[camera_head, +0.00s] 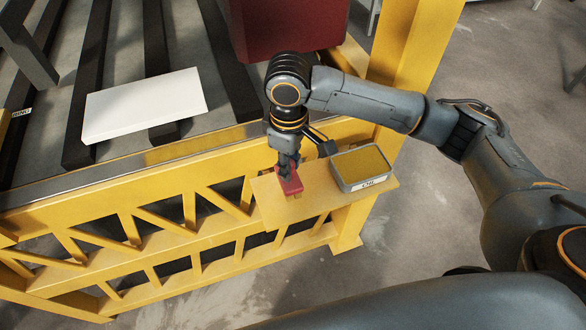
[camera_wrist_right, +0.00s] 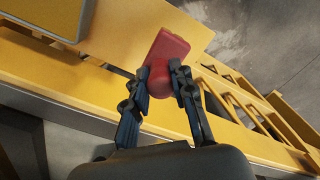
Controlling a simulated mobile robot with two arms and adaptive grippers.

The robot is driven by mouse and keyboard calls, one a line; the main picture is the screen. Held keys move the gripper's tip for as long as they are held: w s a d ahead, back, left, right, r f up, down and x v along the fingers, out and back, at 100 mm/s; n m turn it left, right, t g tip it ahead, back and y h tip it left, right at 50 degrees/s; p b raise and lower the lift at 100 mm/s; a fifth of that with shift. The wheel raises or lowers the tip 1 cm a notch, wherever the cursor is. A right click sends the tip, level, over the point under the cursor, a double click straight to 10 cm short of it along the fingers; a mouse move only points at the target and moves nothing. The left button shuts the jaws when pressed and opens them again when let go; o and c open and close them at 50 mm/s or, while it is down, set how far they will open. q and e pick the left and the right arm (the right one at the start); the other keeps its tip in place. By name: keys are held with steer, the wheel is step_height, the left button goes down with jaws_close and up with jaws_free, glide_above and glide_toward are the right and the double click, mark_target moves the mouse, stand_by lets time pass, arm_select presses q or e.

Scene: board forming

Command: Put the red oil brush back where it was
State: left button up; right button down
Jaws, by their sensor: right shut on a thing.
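The red oil brush (camera_head: 291,183) is at the left part of a small yellow shelf (camera_head: 284,211) on the side of the yellow frame. My right gripper (camera_head: 287,165) is above the shelf and shut on the brush. In the right wrist view my right gripper (camera_wrist_right: 162,84) has its two dark fingers on either side of the red brush (camera_wrist_right: 167,58). Whether the brush touches the shelf is hard to tell. An oil box (camera_head: 362,168) with a yellowish top and grey sides stands on the shelf to the right of the brush. My left gripper is not in view.
A white board (camera_head: 145,104) lies on the dark rails of the yellow frame at the left. A dark red block (camera_head: 285,25) is at the back. A yellow post (camera_head: 405,50) rises behind my right arm. Grey floor is open in front of the frame.

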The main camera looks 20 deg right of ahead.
mark_target(293, 173)
steer(key=shift+w+d+f, duration=0.1)
steer(key=shift+d+f, duration=0.1)
steer(key=f, duration=0.1)
steer(key=f+p, duration=0.1)
steer(key=f, duration=0.1)
steer(key=shift+w+d, duration=0.15)
steer(key=shift+d, duration=0.15)
steer(key=shift+f, duration=0.45)
steer(key=c, duration=1.1)
jaws_free()
steer(key=shift+f, duration=0.1)
step_height(293, 173, up, 12)
steer(key=shift+r+b, duration=0.15)
steer(key=shift+b, duration=0.75)
